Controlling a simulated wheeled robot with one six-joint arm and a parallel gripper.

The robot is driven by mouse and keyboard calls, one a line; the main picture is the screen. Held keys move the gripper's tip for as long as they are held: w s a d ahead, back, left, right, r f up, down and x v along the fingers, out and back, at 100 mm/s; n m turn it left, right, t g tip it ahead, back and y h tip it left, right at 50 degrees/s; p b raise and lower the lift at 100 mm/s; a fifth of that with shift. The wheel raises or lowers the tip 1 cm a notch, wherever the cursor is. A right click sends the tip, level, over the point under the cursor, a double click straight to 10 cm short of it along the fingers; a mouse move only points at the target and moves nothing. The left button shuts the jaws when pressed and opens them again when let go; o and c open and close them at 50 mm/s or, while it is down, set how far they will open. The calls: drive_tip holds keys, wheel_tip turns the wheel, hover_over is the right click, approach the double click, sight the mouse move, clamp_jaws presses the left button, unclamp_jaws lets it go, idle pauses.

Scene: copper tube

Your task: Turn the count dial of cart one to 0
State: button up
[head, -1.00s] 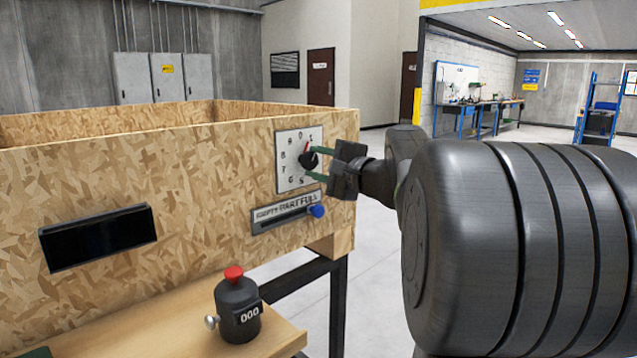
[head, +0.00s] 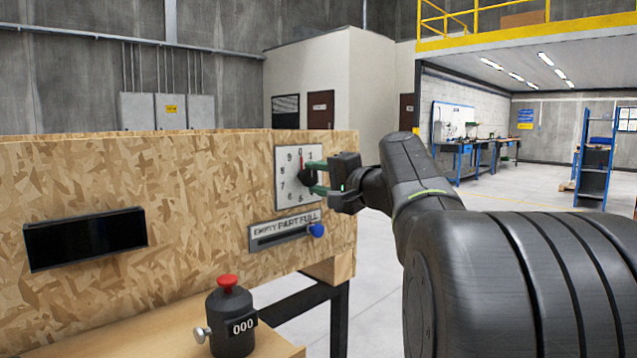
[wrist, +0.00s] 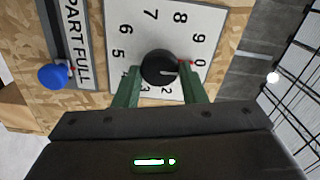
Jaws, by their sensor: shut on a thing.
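The count dial is a white plate (head: 286,189) with printed digits on the wooden crate of the cart; it also shows in the wrist view (wrist: 190,25). Its round black knob (head: 305,175) is in the middle of the plate. In the head view the knob's red pointer points up at the 0. In the wrist view the knob (wrist: 159,64) has its mark towards the 0 at the right. My gripper (head: 317,178) is shut on the knob, with one green finger on each side of it (wrist: 159,76). The fingers hide some of the digits.
Below the dial is an EMPTY/PART/FULL slider with a blue knob (head: 316,230). A black counter with a red button (head: 228,282) reads 000 on the cart's shelf. A dark display (head: 85,238) is on the crate's left. Clear floor lies behind my arm.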

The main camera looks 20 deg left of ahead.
drive_tip(key=shift+f, duration=0.1)
drive_tip(key=o, duration=1)
drive_tip(key=p+v, duration=0.1)
drive_tip(key=v, duration=1.3)
drive_tip(key=shift+w+a, duration=0.1)
drive_tip(key=shift+a, duration=0.05)
drive_tip(key=b+x, duration=0.1)
drive_tip(key=x, duration=1.2)
drive_tip(key=shift+w+a, duration=0.1)
drive_tip(key=shift+a, duration=0.25)
drive_tip(key=shift+d, duration=0.15)
